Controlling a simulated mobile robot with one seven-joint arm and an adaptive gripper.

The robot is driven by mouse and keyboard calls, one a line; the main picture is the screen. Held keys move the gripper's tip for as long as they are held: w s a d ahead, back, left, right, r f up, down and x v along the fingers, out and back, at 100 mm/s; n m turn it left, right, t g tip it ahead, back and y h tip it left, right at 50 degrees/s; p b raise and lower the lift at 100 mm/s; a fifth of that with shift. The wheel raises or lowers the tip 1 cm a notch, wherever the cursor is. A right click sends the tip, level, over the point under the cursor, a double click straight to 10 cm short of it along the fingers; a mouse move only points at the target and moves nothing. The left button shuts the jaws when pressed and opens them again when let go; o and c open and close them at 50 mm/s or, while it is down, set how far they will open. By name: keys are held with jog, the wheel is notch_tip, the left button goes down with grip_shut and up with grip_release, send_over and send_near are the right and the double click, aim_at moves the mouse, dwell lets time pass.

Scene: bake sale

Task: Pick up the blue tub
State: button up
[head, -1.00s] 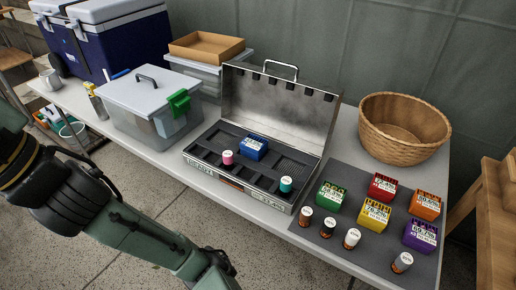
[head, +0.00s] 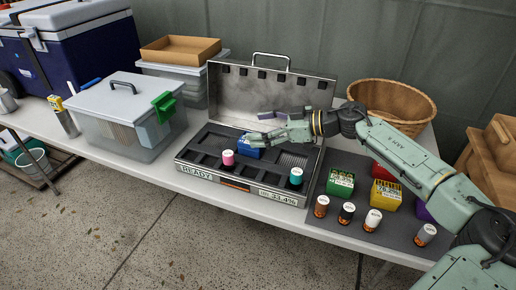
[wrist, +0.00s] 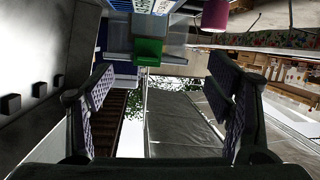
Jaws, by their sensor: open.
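The blue tub (head: 248,153) sits in the open metal case (head: 186,166), between the pink-capped vial (head: 228,158) and the case's right part. My gripper (head: 262,138) is over the case at the tub, its fingers reaching left across the tub's top right and hiding part of it. In the wrist view the two fingers of my gripper (wrist: 162,75) are wide apart with nothing between them. A blue, white-labelled surface that looks like the tub (wrist: 143,7) is cut off at the top edge. I cannot tell whether a finger touches the tub.
The case's raised lid (head: 225,100) stands close behind my gripper. A teal-capped vial (head: 296,177) stands in the case's right part. Green (head: 340,182) and yellow tubs (head: 385,193) and several vials are on the dark mat. A clear bin (head: 110,122) stands left; a basket (head: 392,99) stands behind my arm.

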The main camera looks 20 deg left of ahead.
jog(key=d+f, duration=0.1)
jog(key=d, duration=0.1)
jog(key=w+d+f+m, duration=0.1)
jog(key=d, duration=0.1)
jog(key=d+m+t+h, duration=0.1)
jog(key=d, duration=0.1)
jog(key=shift+w+d+f, duration=0.25)
jog(key=shift+w+f, duration=0.15)
jog(key=shift+d+f, duration=0.1)
jog(key=shift+f, duration=0.15)
jog(key=p+x, duration=0.2)
jog(key=x, duration=0.8)
jog(key=shift+w+a, duration=0.1)
jog(key=shift+a, duration=0.1)
jog(key=c, duration=1.3)
jog(key=shift+o, duration=0.2)
jog(key=shift+r, duration=0.1)
